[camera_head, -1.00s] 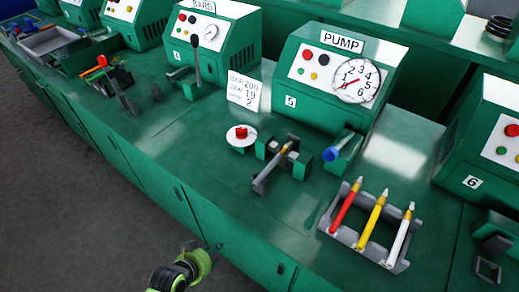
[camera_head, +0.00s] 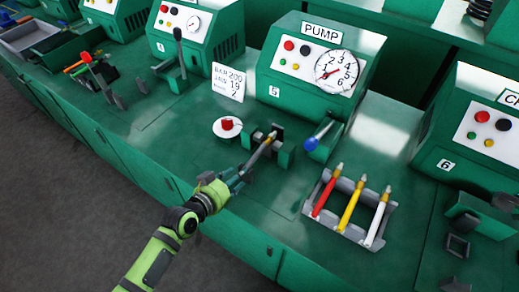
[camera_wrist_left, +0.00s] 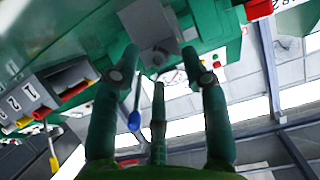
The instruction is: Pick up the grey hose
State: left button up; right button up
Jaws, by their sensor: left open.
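The grey hose (camera_head: 258,152) lies slanted at the crimper on the bench in front of the pump box, with a brass-coloured fitting towards its far end. My left gripper (camera_head: 240,178) is open, just in front of the hose's near end; whether it touches the hose is not clear. In the left wrist view its spread fingers (camera_wrist_left: 160,85) show, with a grey block (camera_wrist_left: 150,32) beyond them. I cannot clearly make out the hose in that view. My right gripper is not in view.
A rack (camera_head: 318,228) with red, yellow and white hoses stands to the right. A blue-knobbed lever (camera_head: 312,144) is right of the crimper. A white disc with a red knob (camera_head: 227,127) is left of it. The pump box (camera_head: 315,75) stands behind.

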pick_arm(q)
jog(key=shift+w+d+f, duration=0.15)
jog(key=shift+w+d, duration=0.1)
jog(key=shift+w, duration=0.05)
jog(key=shift+c, duration=0.4)
grip_shut()
